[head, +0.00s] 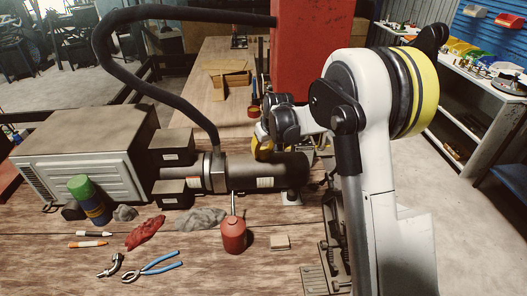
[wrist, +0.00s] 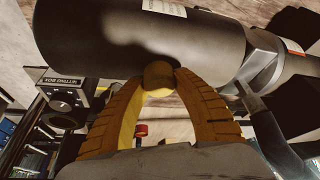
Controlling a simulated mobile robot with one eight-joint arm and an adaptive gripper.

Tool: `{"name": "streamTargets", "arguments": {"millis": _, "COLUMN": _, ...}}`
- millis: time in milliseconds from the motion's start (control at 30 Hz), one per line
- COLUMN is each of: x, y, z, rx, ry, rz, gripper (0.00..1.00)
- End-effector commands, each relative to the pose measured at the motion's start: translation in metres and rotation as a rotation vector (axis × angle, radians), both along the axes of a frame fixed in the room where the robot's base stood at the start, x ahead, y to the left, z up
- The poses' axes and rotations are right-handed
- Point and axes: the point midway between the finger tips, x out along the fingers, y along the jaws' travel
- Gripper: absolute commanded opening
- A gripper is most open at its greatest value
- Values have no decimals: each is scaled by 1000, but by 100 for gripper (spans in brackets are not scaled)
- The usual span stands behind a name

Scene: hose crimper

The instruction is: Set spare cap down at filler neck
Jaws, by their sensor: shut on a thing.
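The spare cap (wrist: 158,74) is a small dull-yellow round piece. My gripper (wrist: 160,88) is shut on it, with one ribbed orange finger on each side. In the wrist view the cap overlaps the edge of the dark cylinder (wrist: 135,40); I cannot tell whether they touch. In the head view my gripper (head: 264,142) is at the top of the same cylinder (head: 240,172), towards its right end, and the cap (head: 264,153) shows small and dark yellow. I cannot make out the filler neck; the cap or gripper may hide it.
A thick black hose (head: 102,45) arches over the left of the cylinder. A red oil can (head: 233,236), a grey rag (head: 201,219), a red rag (head: 146,233) and blue-handled pliers (head: 152,267) lie in front. A red column (head: 310,45) stands behind.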

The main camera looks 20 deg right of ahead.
Motion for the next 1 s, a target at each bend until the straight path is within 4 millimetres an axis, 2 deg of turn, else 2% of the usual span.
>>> {"name": "streamTargets", "arguments": {"millis": 267, "x": 0, "y": 0, "z": -7, "rx": 0, "ry": 0, "rz": 0, "gripper": 10}}
{"name": "streamTargets", "arguments": {"millis": 300, "x": 0, "y": 0, "z": -7, "rx": 0, "ry": 0, "rz": 0, "gripper": 38}}
{"name": "streamTargets", "arguments": {"millis": 367, "x": 0, "y": 0, "z": -6, "rx": 0, "ry": 0, "rz": 0, "gripper": 56}}
{"name": "streamTargets", "arguments": {"millis": 400, "x": 0, "y": 0, "z": -6, "rx": 0, "ry": 0, "rz": 0, "gripper": 59}}
{"name": "streamTargets", "arguments": {"millis": 767, "x": -2, "y": 0, "z": 0, "rx": 0, "ry": 0, "rz": 0, "gripper": 59}}
{"name": "streamTargets", "arguments": {"millis": 867, "x": -8, "y": -1, "z": 13, "rx": 0, "ry": 0, "rz": 0, "gripper": 59}}
{"name": "streamTargets", "arguments": {"millis": 1000, "x": -20, "y": -4, "z": 42, "rx": 0, "ry": 0, "rz": 0, "gripper": 59}}
